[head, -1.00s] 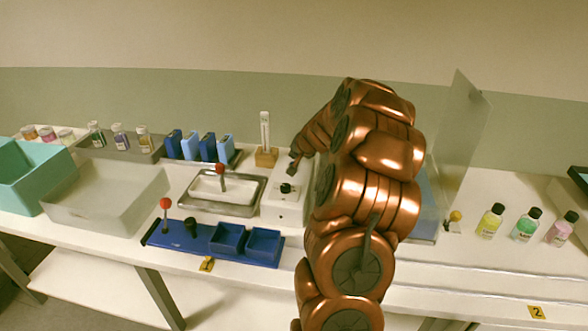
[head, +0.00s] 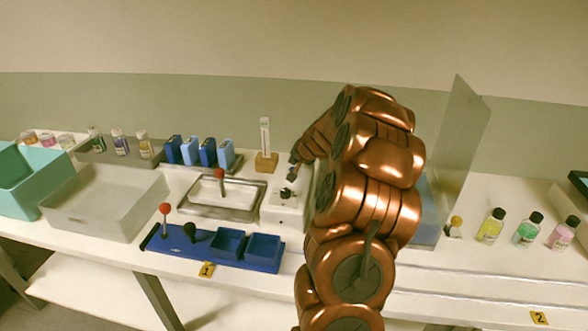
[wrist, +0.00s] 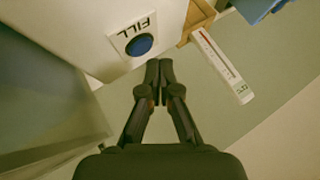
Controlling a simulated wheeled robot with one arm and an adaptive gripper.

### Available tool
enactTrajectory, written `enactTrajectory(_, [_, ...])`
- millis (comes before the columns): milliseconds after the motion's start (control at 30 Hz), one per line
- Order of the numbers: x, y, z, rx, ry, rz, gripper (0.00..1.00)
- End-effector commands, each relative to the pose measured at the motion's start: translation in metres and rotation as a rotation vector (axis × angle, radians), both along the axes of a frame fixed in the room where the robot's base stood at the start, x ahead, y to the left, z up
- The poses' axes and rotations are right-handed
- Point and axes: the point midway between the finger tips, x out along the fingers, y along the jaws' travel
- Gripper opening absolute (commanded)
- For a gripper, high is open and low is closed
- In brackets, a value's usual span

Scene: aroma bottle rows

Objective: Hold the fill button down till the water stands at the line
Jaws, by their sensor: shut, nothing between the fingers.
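The fill button (wrist: 139,45) is a round blue button on a white plate marked FILL, on a white face in the wrist view. My gripper (wrist: 160,66) is shut and empty. Its fingertips show just right of and below the button in that view, and look apart from it. In the head view my gripper (head: 292,174) is above the back of a white box (head: 285,212) with a black knob on top. The button is not visible there. I cannot make out the water or its line in either view.
A thermometer-like gauge in a wooden block (head: 266,163) stands close behind the white box. A steel sink (head: 212,211) and a blue tray (head: 270,268) lie to the left. A clear upright panel (head: 462,150) stands right of my arm.

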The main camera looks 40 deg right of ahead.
Motion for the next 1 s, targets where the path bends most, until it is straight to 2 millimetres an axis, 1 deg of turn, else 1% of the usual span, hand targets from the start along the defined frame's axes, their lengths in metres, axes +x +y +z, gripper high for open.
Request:
enactTrajectory(433, [0.0,0.0001,-0.0001,0.0,0.0,0.0,0.0])
enactTrajectory(733, [-0.0008,0.0003,-0.0085,0.0,-0.001,0.001,0.0])
enactTrajectory(1000, [-0.001,0.0002,-0.0085,0.0,0.0,0.0,0.0])
